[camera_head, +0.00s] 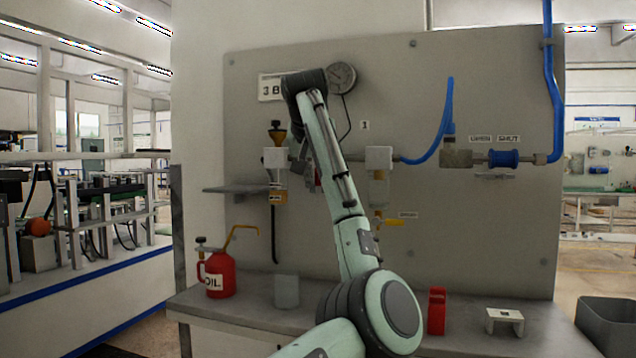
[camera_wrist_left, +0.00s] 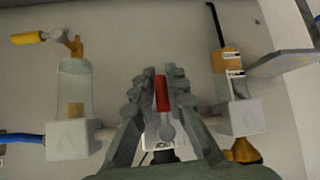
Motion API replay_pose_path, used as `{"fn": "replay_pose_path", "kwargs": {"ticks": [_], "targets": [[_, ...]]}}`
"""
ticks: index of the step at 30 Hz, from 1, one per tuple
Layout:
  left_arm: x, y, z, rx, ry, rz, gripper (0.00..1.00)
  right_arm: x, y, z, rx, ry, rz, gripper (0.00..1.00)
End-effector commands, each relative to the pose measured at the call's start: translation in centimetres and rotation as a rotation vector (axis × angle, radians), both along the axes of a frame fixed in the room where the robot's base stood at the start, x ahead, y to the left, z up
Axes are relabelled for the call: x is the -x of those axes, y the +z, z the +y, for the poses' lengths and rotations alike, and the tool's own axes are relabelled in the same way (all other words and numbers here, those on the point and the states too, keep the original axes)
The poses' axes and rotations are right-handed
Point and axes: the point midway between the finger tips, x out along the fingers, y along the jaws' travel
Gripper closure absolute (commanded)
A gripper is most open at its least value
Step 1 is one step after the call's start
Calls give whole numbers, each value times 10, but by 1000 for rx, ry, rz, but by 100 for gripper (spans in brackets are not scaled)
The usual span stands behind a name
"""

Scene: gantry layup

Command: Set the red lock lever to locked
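The red lock lever (camera_wrist_left: 162,93) shows in the left wrist view, rising in the picture from a grey knob-like pivot (camera_wrist_left: 166,131) on a pale mount. The fingers of my left gripper (camera_wrist_left: 157,74) stand on either side of it, with a visible gap on each side, so the gripper is open around the lever. In the head view a small patch of red (camera_head: 318,180) shows beside my left forearm, which hides most of the gripper and mount. My right gripper is in neither view.
A clear bowl unit (camera_head: 378,189) and a yellow-labelled unit (camera_head: 277,190) flank the lever. A gauge (camera_head: 341,78) hangs above. The bench holds a red oil can (camera_head: 217,274), clear beaker (camera_head: 286,290), red block (camera_head: 437,311) and white stand (camera_head: 505,318). A shelf (camera_head: 236,189) juts out left.

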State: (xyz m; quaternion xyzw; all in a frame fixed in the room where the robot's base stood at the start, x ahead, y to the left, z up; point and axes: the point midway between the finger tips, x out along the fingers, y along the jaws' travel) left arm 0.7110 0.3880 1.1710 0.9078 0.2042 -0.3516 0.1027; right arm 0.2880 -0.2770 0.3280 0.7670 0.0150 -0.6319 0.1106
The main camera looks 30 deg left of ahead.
Motion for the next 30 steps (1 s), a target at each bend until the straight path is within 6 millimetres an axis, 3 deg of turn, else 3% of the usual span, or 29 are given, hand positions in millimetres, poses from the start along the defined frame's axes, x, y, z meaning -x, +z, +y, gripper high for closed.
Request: {"fn": "replay_pose_path", "kwargs": {"ticks": [4,14,30], "targets": [[0,0,0,-1,-1,1,67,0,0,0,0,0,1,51],[2,2,-1,-2,-1,1,67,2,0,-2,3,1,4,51],[67,69,-30,-2,1,-2,67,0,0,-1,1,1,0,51]]}}
